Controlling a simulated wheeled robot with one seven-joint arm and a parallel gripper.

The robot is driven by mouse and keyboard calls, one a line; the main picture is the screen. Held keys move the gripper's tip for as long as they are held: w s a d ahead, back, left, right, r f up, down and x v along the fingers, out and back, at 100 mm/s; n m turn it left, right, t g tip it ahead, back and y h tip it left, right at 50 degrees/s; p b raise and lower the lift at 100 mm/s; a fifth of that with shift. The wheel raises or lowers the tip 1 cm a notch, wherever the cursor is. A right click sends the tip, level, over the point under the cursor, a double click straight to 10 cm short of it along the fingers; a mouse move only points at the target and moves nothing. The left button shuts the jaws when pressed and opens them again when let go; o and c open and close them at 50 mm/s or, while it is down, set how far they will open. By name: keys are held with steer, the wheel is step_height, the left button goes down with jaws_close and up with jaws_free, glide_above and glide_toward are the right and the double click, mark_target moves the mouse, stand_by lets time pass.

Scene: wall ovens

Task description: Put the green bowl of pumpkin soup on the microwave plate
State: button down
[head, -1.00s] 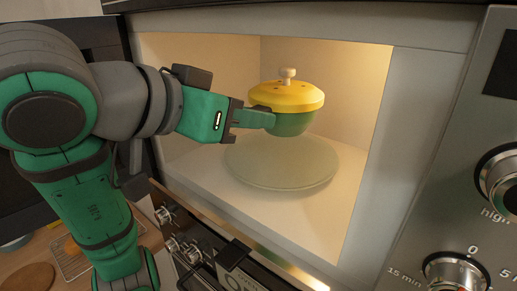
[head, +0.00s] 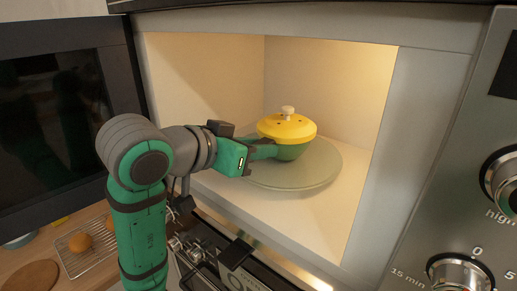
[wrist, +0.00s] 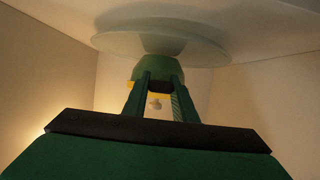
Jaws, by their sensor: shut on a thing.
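The green bowl (head: 292,152) has a yellow lid (head: 287,128) with a pale knob and is upright inside the lit microwave. Its contents are hidden. My gripper (head: 266,151) reaches in from the left and is shut on the bowl's left side. The round glass microwave plate (head: 315,176) lies on the microwave floor below the bowl. In the wrist view, which looks upside down, the bowl (wrist: 158,68) is between my fingers (wrist: 160,88), with the plate (wrist: 205,48) above it in the picture. I cannot tell whether the bowl touches the plate.
The microwave's side wall (head: 370,150) and front edge bound the opening. Its dark door (head: 65,120) hangs open at the left. A control panel with knobs (head: 458,272) is at the right. A wire rack (head: 88,245) with round food sits at the lower left.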

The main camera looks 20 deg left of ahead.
steer(key=shift+f, duration=0.3)
steer(key=c, duration=1.4)
jaws_free()
steer(key=shift+c, duration=0.2)
steer(key=shift+r, duration=0.15)
steer(key=v, duration=1.1)
steer(key=shift+s, duration=0.4)
steer(key=shift+s+a+r, duration=0.1)
steer(key=shift+s+a, duration=0.05)
